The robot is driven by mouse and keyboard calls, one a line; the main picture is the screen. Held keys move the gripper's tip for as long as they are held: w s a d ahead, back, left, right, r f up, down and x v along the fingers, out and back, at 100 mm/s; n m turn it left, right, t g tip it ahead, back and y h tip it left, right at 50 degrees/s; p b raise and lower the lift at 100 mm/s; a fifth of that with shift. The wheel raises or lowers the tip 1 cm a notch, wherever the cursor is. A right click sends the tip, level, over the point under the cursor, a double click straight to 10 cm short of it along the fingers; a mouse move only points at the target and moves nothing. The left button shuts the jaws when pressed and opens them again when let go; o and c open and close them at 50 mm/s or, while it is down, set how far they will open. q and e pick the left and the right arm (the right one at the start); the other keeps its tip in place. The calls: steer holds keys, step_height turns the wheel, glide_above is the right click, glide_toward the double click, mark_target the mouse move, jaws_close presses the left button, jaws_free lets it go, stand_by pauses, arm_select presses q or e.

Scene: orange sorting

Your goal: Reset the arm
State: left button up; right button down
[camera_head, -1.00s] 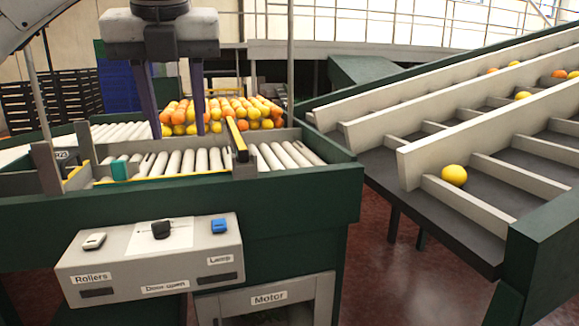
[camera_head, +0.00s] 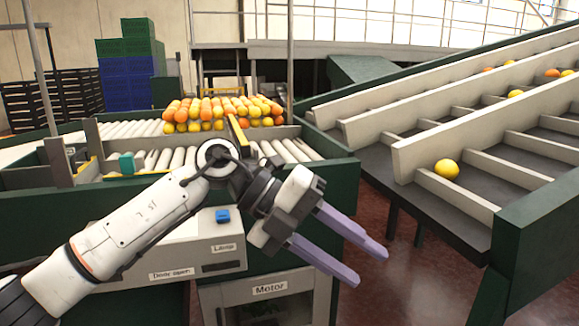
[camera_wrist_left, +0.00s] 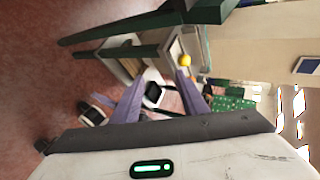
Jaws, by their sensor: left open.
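My left arm comes in from the lower left in the head view. Its gripper (camera_head: 338,256) has two purple fingers spread apart with nothing between them, in front of the green machine frame and pointing to the lower right. In the left wrist view the two fingers (camera_wrist_left: 163,98) also stand apart and empty, with the reddish floor and a conveyor structure beyond. The arm hides the left part of the control box (camera_head: 190,262). My right gripper is not in view.
A roller conveyor (camera_head: 285,152) carries a heap of oranges (camera_head: 215,112) behind the arm. A sloped sorting chute (camera_head: 480,110) at right holds several oranges, one yellow (camera_head: 446,169) near its lower end. Blue and green crates (camera_head: 128,82) stand at back left. Open floor lies between machine and chute.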

arm_select(q)
steer(key=s+d+n+g+h, duration=0.1)
steer(key=s+d+n+h, duration=0.15)
steer(key=d+h, duration=0.2)
steer(key=w+a+f+n+t+y, duration=0.2)
steer(key=w+a+f+n+t, duration=0.1)
steer(key=a+f+n+t, duration=0.8)
steer(key=w+a+f+n+t+y, duration=0.4)
steer(key=f+n+t, duration=0.5)
steer(key=n, duration=0.6)
steer(key=s+a+f+n+g+y, duration=0.25)
steer(key=s+a+f, duration=0.35)
steer(key=f, duration=0.3)
steer(key=s+a+f+n+g+y, duration=0.1)
steer(key=s+a+f+n+y, duration=0.3)
steer(key=s+f, duration=0.4)
steer(key=s+a+f+n+g, duration=0.1)
steer(key=s+a+f+g, duration=0.3)
steer(key=s+f, duration=0.4)
steer(key=shift+s+a+f+n+y, duration=0.35)
steer(key=shift+s+a, duration=0.3)
steer(key=shift+s, duration=0.6)
